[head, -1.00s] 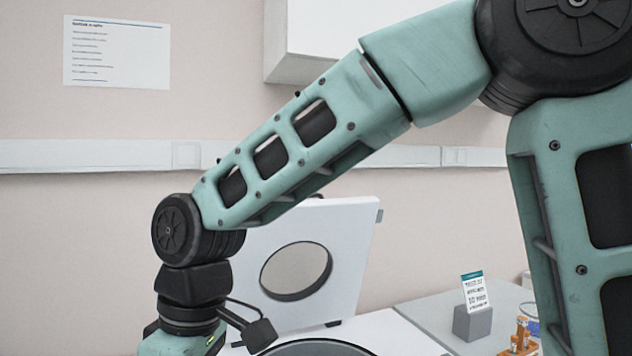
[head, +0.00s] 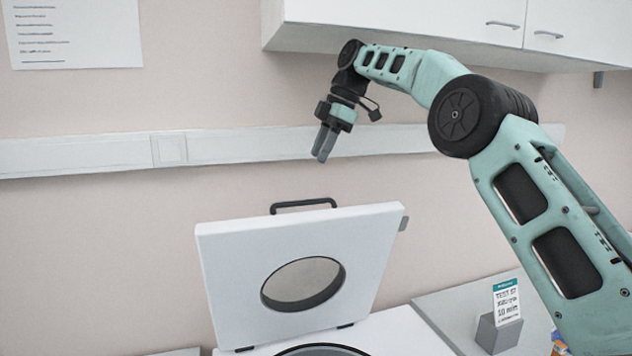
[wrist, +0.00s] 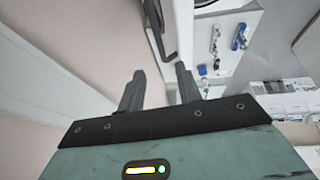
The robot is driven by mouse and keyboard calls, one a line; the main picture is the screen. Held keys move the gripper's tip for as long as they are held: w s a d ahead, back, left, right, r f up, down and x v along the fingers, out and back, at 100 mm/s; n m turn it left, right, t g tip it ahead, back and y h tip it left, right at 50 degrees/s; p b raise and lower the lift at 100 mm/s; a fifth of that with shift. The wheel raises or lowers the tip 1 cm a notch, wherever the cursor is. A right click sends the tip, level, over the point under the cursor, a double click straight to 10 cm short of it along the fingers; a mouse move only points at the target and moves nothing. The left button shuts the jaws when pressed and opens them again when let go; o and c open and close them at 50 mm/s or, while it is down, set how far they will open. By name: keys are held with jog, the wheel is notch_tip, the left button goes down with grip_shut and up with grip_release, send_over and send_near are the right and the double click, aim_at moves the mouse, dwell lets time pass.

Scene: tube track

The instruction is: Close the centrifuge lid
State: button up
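The centrifuge lid (head: 225,270) is a white panel with a round window, standing open and leaning slightly back. A black bar handle (head: 303,204) is on its top edge. The centrifuge's round dark bowl rim (head: 320,350) shows at the bottom, mostly cut off. My gripper (head: 320,158) is above the handle in the head view, fingers down, apart from the lid. In the wrist view its two fingers (wrist: 161,74) are spread with nothing between them. The lid's edge (wrist: 183,30) and the handle (wrist: 158,30) show beyond the fingertips there.
White wall cabinets (head: 400,25) hang above and behind my arm. A grey stand with a printed card (head: 506,303) is on the bench at the right. In the wrist view, small blue and white items lie on a bench (wrist: 222,65). A wall rail runs behind.

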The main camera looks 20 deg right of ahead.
aim_at(302, 201)
jog(key=p+x, duration=0.1)
jog(key=x, duration=1.1)
jog(key=shift+r+p, duration=0.1)
jog(key=shift+p, duration=0.25)
jog(key=shift+c, duration=0.3)
grip_shut()
